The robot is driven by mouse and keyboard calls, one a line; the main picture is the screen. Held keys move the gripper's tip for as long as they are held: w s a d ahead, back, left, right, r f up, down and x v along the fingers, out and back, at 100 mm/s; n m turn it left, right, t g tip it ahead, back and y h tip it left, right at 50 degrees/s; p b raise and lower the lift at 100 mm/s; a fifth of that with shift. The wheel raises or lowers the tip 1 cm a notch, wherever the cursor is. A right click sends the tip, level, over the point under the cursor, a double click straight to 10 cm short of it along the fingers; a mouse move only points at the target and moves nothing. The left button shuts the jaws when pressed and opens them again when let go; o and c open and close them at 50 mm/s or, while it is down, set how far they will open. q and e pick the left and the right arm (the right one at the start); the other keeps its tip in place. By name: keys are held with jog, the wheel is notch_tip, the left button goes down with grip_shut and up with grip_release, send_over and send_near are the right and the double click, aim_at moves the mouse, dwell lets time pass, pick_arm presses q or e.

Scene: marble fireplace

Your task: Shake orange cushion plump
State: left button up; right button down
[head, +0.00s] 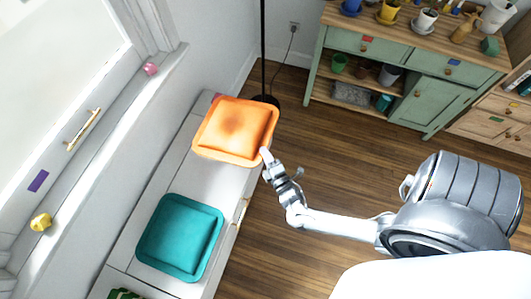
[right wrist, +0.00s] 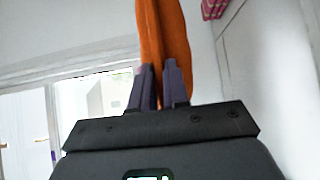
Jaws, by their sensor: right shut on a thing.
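Whether the cushion touches the bench is hard to tell. My left gripper is not in view.
A teal cushion (head: 180,237) lies on the white bench (head: 208,187), nearer than the orange one. A black lamp pole (head: 264,50) stands just behind the orange cushion. A green cabinet (head: 432,100) with pots stands at the back right. The wooden floor (head: 330,150) between is clear.

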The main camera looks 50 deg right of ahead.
pick_arm(q)
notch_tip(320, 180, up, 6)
jog(key=p, duration=0.4)
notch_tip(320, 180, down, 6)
jog(key=b, duration=0.5)
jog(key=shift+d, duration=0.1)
